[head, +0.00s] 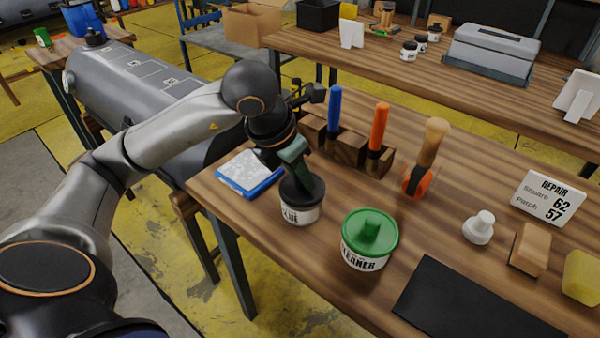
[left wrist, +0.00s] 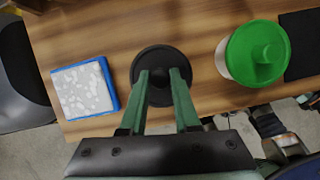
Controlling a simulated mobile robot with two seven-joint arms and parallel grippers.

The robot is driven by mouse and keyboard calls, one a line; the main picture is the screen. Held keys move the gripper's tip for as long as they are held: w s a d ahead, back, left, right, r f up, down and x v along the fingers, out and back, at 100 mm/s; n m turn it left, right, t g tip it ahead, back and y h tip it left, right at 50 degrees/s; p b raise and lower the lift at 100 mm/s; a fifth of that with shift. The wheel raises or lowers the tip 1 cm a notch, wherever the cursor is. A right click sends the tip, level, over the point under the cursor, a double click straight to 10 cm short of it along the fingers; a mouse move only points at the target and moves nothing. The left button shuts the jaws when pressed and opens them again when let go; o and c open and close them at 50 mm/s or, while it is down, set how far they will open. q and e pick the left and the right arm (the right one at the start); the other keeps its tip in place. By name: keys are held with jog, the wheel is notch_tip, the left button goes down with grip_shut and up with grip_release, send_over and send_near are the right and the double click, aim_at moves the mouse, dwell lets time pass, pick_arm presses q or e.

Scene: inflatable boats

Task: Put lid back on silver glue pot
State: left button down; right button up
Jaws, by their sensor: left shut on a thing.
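The glue pot (head: 298,215) stands on the wooden bench near its left end, with a label reading in part "LUE". A black lid (head: 316,189) with a knob sits at its mouth; I cannot tell whether it is fully seated. My left gripper (head: 297,174) comes down from above, its green fingers shut on the lid's knob. In the left wrist view the round black lid (left wrist: 158,53) lies between the fingertips of my left gripper (left wrist: 163,76) and hides the pot below. My right gripper is not in view.
A green-lidded cleaner pot (head: 369,240) stands close right of the glue pot. A blue-edged pad (head: 250,175) lies to the left. A wooden holder (head: 345,146) with handled tools is behind. A black mat (head: 465,305) lies at front right.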

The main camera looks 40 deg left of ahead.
pick_arm(q)
jog(key=shift+c, duration=0.4)
grip_release()
jog(key=shift+r, duration=0.1)
jog(key=shift+r+p, duration=2.65)
jog(key=shift+r, duration=0.75)
jog(key=shift+c, duration=0.3)
grip_shut()
